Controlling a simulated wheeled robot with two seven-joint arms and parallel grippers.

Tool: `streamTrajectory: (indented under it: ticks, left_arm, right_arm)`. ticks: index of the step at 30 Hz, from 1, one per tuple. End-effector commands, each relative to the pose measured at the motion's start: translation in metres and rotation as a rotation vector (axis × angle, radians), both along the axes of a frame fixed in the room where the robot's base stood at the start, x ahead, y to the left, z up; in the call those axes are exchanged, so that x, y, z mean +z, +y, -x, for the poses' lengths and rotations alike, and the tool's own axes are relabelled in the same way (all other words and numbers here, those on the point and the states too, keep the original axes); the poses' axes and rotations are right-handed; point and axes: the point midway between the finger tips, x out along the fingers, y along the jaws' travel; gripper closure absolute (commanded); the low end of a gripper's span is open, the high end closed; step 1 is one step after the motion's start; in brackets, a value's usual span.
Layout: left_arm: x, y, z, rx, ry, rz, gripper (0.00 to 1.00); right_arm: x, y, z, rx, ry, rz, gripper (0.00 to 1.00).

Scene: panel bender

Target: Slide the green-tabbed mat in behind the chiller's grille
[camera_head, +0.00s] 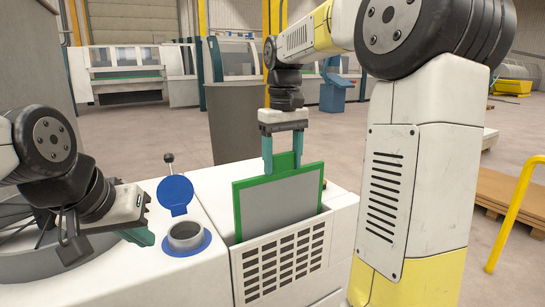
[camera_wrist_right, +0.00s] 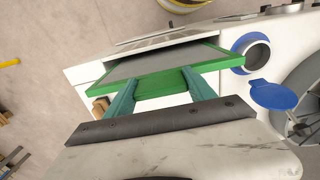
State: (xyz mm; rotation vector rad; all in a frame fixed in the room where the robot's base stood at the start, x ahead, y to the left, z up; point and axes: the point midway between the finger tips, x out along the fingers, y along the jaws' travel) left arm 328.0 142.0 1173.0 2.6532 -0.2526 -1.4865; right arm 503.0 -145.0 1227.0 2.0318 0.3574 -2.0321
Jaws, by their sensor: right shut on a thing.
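The mat (camera_head: 280,203) is a grey panel with a green frame and a green tab on top. My right gripper (camera_head: 283,160) is shut on the tab from above, with the mat hanging upright. The mat's lower edge runs down to behind the top edge of the white slotted grille (camera_head: 283,262) on the chiller (camera_head: 342,200); how deep it sits is hidden. In the right wrist view, the tab (camera_wrist_right: 163,88) lies between the teal fingers, and the mat (camera_wrist_right: 165,62) leads towards a dark slot. My left gripper (camera_head: 142,236) is empty at the left; its finger gap is unclear.
A blue-flanged port (camera_head: 187,236) with an open blue cap (camera_head: 175,194) stands left of the mat on the white top. A round fan guard (camera_head: 25,235) is further left. A grey bin-like column (camera_head: 235,120) stands behind. A yellow rail (camera_head: 515,210) is at the right.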

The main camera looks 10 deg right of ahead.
Motion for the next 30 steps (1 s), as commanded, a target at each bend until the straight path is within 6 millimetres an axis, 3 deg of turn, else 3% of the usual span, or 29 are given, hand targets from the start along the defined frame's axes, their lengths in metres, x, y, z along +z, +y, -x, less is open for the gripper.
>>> streamTrajectory:
  ticks: [30]
  left_arm:
    - [0.0,0.0,0.0,0.0,0.0,0.0,1.0]
  right_arm:
    - [-0.036,0.0,0.0,0.0,0.001,0.0,1.0]
